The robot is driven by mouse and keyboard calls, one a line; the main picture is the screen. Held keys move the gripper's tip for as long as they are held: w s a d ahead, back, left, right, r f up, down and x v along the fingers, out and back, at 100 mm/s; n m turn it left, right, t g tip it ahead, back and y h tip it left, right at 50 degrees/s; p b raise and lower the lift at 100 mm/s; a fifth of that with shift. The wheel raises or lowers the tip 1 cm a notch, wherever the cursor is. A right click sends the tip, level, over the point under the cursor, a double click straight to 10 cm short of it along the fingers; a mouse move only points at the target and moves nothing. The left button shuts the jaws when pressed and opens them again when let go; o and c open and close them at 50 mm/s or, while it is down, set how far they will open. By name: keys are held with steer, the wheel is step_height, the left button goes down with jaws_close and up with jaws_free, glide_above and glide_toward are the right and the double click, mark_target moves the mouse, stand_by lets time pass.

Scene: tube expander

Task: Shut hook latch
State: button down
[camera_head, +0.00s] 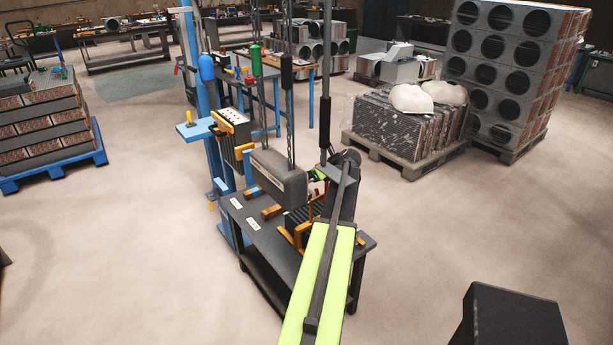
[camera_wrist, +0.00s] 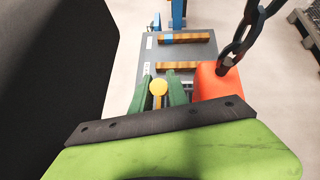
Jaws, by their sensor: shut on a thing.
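In the wrist view, the two dark green fingers of my gripper (camera_wrist: 160,92) are closed on either side of a small round yellow knob (camera_wrist: 158,87). An orange-red hook body (camera_wrist: 215,82) on a dark chain (camera_wrist: 240,38) is just right of the fingers. I cannot tell whether the knob belongs to its latch, or whether the latch is open or shut. In the head view, my gripper (camera_head: 319,176) is partly hidden behind my arm, above the right part of the dark work table. A small red and white part (camera_head: 316,189) shows beside it.
The dark table (camera_head: 240,215) carries orange-brown bars (camera_head: 271,211) and a grey box-shaped block (camera_head: 278,177). Chains (camera_head: 290,85) hang above it, close to my gripper. A blue post (camera_head: 200,100) stands at its left.

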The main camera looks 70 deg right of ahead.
steer(key=shift+w+a, duration=0.1)
steer(key=shift+w, duration=0.05)
steer(key=c, duration=1.3)
jaws_free()
steer(key=shift+w, duration=0.1)
steer(key=shift+c, duration=0.2)
steer(key=shift+o, duration=0.2)
steer(key=shift+s, duration=0.2)
steer(key=p+v, duration=0.2)
steer(key=shift+s+a+r, duration=0.1)
steer(key=shift+r, duration=0.4)
steer(key=s+a, duration=0.5)
steer(key=s, duration=0.6)
steer(key=shift+s+f, duration=0.2)
